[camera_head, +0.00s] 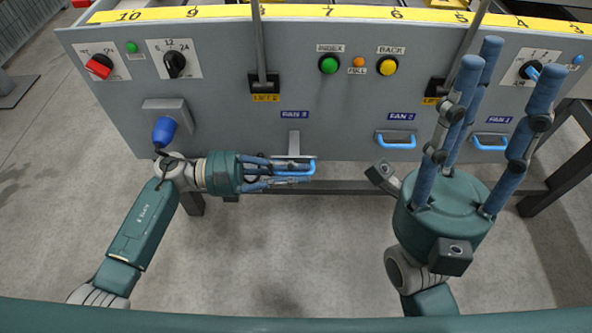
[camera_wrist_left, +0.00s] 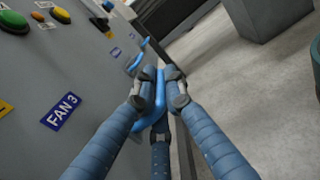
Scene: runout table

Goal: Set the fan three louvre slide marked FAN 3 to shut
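The FAN 3 slide has a blue bar handle (camera_head: 296,172) under the blue FAN 3 label (camera_head: 294,114) on the grey panel. A pale grey upright strip (camera_head: 294,143) shows between label and handle. This handle sits lower than those of FAN 2 (camera_head: 396,143) and FAN 1 (camera_head: 489,143). My left gripper (camera_head: 305,170) reaches in from the left, its fingers closed around the handle. In the left wrist view the fingers (camera_wrist_left: 160,88) press on both sides of the blue handle (camera_wrist_left: 160,100). My right gripper (camera_head: 505,68) is open and empty, fingers spread upward, in front of the panel's right part.
A blue plug (camera_head: 165,131) in a grey socket juts out just above my left wrist. Two lift levers (camera_head: 262,60) (camera_head: 462,60), a green INDEX button (camera_head: 328,64), a yellow BACK button (camera_head: 388,66) and knobs line the panel. A dark rail (camera_head: 345,187) runs below. The floor in front is clear.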

